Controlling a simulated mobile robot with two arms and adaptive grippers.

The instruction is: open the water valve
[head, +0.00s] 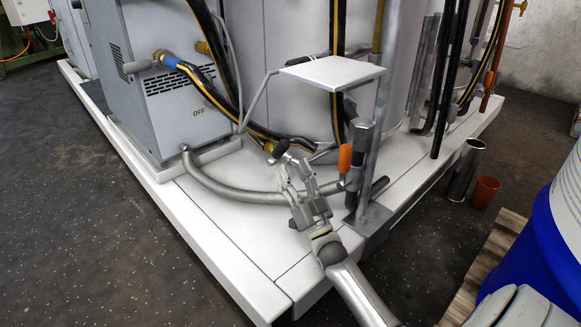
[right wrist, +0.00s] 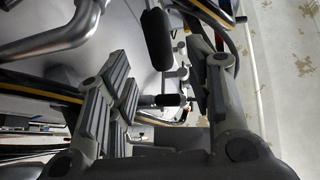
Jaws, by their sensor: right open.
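A lever with a black grip (head: 281,147) shows in the head view, just beyond the fingertips of my right gripper (head: 292,172). An orange-handled lever (head: 345,158) stands upright on a fitting to the right of the gripper. I cannot tell which lever belongs to the water valve. My right gripper is open and empty above the white platform. In the right wrist view, a black grip (right wrist: 157,38) lies between and beyond the open fingers (right wrist: 163,75), with no clear contact. A second black grip (right wrist: 166,100) shows lower there. My left gripper is not in view.
A grey cabinet marked OFF (head: 190,95) stands at left on the white platform (head: 225,232). A curved metal pipe (head: 235,192) and a small white shelf (head: 332,72) are close to the arm. A blue drum (head: 545,240) stands at right. The dark floor at left is clear.

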